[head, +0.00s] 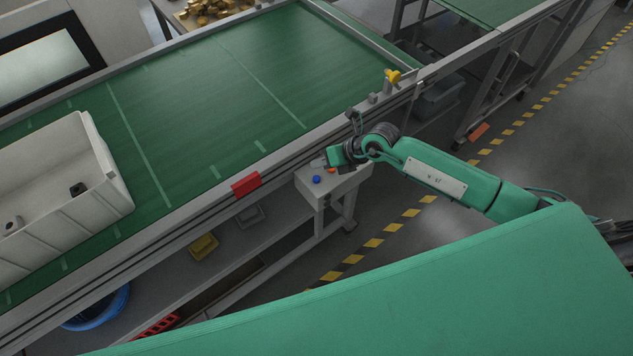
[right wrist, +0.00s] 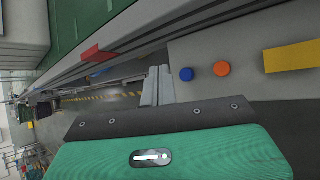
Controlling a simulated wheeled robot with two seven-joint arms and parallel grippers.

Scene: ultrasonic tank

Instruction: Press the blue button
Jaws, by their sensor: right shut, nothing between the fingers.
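The blue button (head: 316,179) is on top of a small light-grey box (head: 345,181) at the edge of the green conveyor. An orange button (head: 331,171) is beside it. My right gripper (head: 318,163) is shut and empty, close to the blue button, on its conveyor side in the head view. In the right wrist view the shut fingers (right wrist: 157,84) are just left of the blue button (right wrist: 186,74), apart from it in the picture. The orange button (right wrist: 222,68) is to its right. My left gripper is not in view.
A white bin (head: 65,190) with small dark parts stands on the green conveyor (head: 200,105). A red block (head: 245,184) is on the conveyor's side rail. A yellow label (right wrist: 291,56) is beside the buttons. A yellow knob (head: 393,76) is on the rail behind the gripper.

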